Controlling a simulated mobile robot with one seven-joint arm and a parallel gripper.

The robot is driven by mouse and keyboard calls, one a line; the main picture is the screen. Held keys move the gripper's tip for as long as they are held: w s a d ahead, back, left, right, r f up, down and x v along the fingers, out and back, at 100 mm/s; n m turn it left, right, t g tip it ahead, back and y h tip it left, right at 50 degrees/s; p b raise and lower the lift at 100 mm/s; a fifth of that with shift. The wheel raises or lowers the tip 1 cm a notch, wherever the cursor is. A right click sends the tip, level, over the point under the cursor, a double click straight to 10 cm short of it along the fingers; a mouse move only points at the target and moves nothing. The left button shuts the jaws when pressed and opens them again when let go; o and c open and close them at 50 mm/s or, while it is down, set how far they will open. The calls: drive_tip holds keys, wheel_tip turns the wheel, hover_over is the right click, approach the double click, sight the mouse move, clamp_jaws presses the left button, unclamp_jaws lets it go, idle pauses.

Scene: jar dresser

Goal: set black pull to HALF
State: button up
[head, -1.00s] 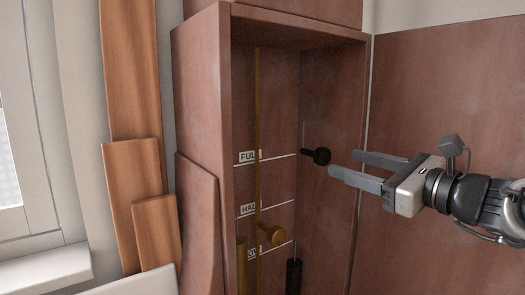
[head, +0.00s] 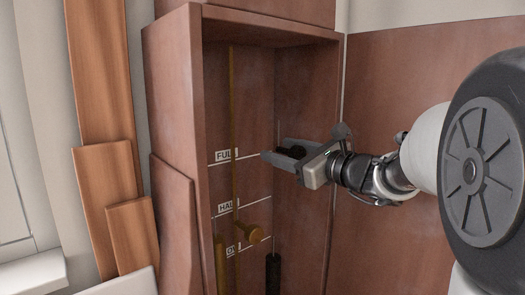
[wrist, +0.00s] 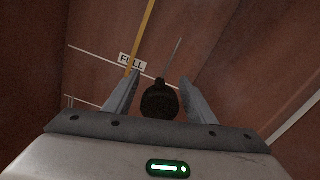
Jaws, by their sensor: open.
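The black pull (head: 290,152) hangs on its thin cord in the open cabinet, level with the FULL line. In the wrist view the black pull (wrist: 160,102) sits between the two fingers, with a gap on each side. My gripper (head: 272,155) is open around it, and the fingers partly hide it in the head view. The HALF label (head: 227,207) and its white line are lower on the back panel. The FULL label (head: 226,155) also shows in the wrist view (wrist: 132,61).
A brass pull (head: 252,233) hangs on a yellow cord (head: 233,110) left of the black one, a little below the HALF line. A black weight (head: 273,272) is low at the right. The cabinet's left side wall (head: 180,130) and right edge (head: 333,130) bound the opening.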

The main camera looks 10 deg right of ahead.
clamp_jaws()
wheel_tip(320, 180, down, 15)
drive_tip(key=b, duration=1.4)
drive_tip(key=shift+b, duration=0.3)
unclamp_jaws()
drive_tip(key=shift+s+d, duration=0.1)
drive_tip(key=v, duration=1.7)
drive_tip(key=shift+s, duration=0.1)
